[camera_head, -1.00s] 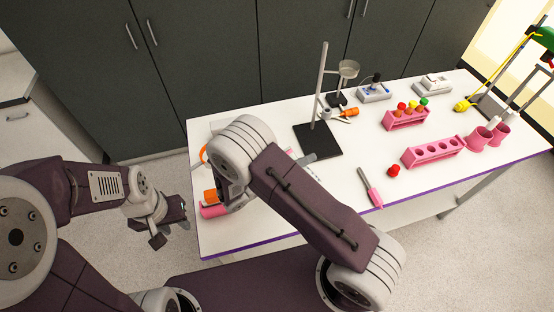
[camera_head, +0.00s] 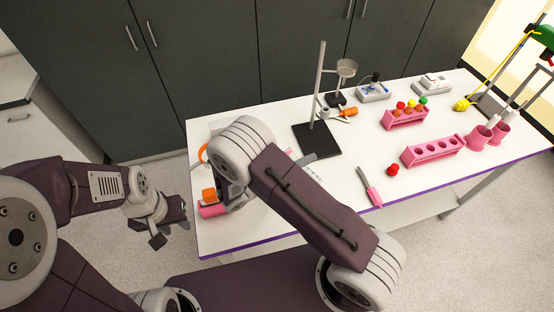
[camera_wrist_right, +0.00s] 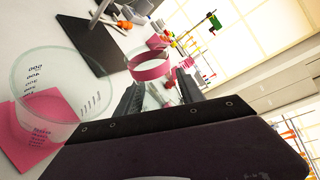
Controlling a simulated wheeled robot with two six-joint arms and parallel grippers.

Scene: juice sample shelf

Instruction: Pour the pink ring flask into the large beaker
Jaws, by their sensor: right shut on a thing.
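In the right wrist view, my right gripper (camera_wrist_right: 160,92) is shut on the pink ring flask, a clear glass vessel with a broad pink band (camera_wrist_right: 150,69). The flask lies between the two dark fingers; how far it is tilted is hard to tell. The large beaker (camera_wrist_right: 65,88), clear with dark graduation marks, stands at the left of that view over a pink mat (camera_wrist_right: 22,150), beside the gripper. In the head view my right arm hides the beaker and most of the flask. My left gripper (camera_head: 172,234) looks open and empty, off the table's left end.
A retort stand with a black base (camera_head: 318,141) stands behind my right arm on the white table (camera_head: 335,195). Pink racks (camera_head: 432,151), a red stopper (camera_head: 393,170) and a pink-handled tool (camera_head: 373,194) lie to the right. An orange item (camera_head: 209,195) sits at the left edge.

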